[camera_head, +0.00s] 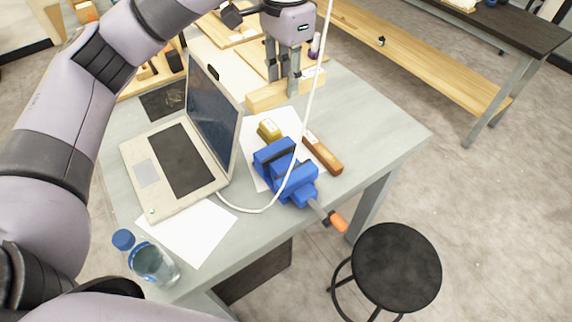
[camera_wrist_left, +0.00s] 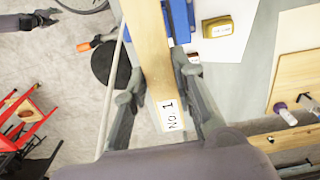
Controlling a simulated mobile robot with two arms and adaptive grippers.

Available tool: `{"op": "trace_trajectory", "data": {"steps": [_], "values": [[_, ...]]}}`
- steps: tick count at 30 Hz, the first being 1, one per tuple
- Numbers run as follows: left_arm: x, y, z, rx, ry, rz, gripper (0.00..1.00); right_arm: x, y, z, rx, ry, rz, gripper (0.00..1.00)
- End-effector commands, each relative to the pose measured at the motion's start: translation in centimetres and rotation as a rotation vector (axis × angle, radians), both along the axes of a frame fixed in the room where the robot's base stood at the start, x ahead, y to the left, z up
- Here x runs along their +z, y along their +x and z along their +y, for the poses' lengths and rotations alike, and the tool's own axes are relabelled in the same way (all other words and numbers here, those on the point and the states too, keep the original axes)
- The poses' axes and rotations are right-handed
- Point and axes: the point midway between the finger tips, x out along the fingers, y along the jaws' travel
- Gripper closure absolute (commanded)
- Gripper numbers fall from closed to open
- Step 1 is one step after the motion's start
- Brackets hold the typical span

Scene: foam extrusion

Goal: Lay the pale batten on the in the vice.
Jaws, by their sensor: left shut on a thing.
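The pale batten (camera_head: 262,97) is a light wooden bar on the far side of the vice, apart from it in the head view. My left gripper (camera_head: 282,88) is shut on it, fingers pointing down. In the left wrist view the batten (camera_wrist_left: 152,55) runs between the fingers (camera_wrist_left: 162,85), and its end bears a "No. 1" label. The blue vice (camera_head: 285,170) stands near the table's right edge, its orange-tipped handle pointing to the lower right. A dark shape (camera_wrist_left: 40,20) in the wrist view may be my right gripper; its fingers are unclear.
An open laptop (camera_head: 175,155) stands left of the vice. A bottle (camera_head: 150,262) stands at the near corner; a black stool (camera_head: 396,268) stands right.

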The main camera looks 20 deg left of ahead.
Motion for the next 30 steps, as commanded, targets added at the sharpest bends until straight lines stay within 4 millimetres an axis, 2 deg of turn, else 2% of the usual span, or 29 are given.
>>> {"op": "trace_trajectory", "data": {"steps": [5,15,18,23,30], "values": [[-3.8,-0.2,0.0,-0.002,-0.001,0.008,1.00,-0.1,1.2,0.2,0.000,0.003,-0.020,0.60],[-12.3,-0.1,0.0,-0.001,0.002,0.004,1.00,1.1,1.1,0.2,0.001,0.004,-0.018,0.60],[-14.1,-0.1,0.1,-0.001,0.001,0.003,1.00,1.3,1.0,0.2,0.001,0.005,-0.016,0.60],[-15.5,-0.1,0.0,0.000,0.001,0.002,1.00,1.4,0.7,0.3,0.001,0.003,-0.012,0.60],[-18.8,-0.1,0.0,0.000,0.001,0.003,1.00,2.0,0.6,0.2,0.001,0.003,-0.011,0.60]]}}
